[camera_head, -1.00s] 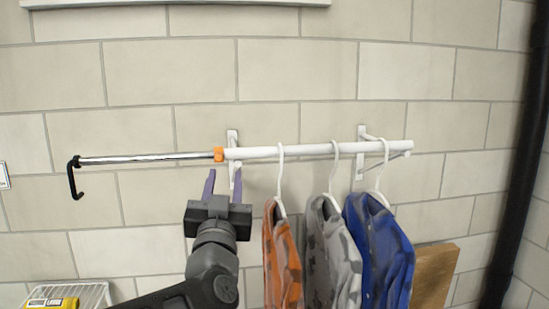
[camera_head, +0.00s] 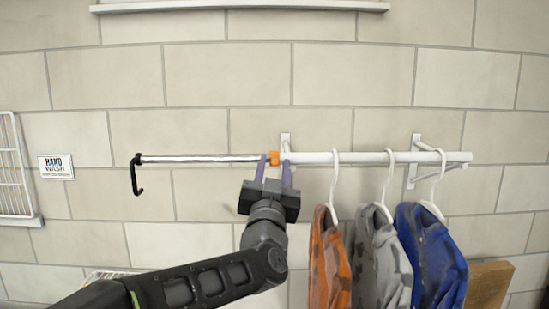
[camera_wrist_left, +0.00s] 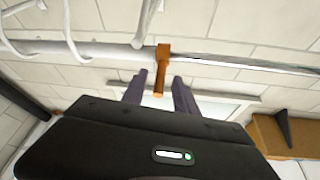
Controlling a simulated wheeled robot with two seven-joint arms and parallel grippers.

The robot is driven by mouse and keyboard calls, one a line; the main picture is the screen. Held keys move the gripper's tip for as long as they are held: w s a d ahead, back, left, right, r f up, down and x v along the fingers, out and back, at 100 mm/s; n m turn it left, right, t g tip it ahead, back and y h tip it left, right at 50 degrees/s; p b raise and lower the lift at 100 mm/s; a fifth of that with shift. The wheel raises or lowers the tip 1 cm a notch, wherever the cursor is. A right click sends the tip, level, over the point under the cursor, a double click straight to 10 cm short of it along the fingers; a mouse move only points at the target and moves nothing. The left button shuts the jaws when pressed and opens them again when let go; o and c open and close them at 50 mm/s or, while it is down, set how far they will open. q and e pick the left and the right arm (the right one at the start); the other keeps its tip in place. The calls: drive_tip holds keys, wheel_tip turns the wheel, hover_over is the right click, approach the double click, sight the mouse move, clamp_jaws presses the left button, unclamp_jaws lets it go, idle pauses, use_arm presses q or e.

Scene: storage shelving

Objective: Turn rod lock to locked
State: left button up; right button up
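The orange rod lock (camera_head: 274,158) sits where the thin chrome rod (camera_head: 200,158) meets the thicker white tube (camera_head: 360,157) on the wall. In the left wrist view the lock (camera_wrist_left: 162,54) shows a collar with a short orange lever (camera_wrist_left: 160,78) sticking out towards my gripper. My left gripper (camera_head: 273,165) is open just below and in front of the lock. Its purple fingers (camera_wrist_left: 156,82) stand apart, with the lever's end between or just beyond their tips; I cannot tell if they touch. My right gripper is not in view.
An orange shirt (camera_head: 328,262), a grey one (camera_head: 380,262) and a blue one (camera_head: 432,258) hang from white hangers right of my gripper. A black hook (camera_head: 136,175) ends the chrome rod. A wall bracket (camera_head: 285,145) is close behind the lock.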

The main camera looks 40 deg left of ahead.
use_arm(q)
drive_tip(key=shift+x, duration=1.15)
clamp_jaws()
idle(0.6)
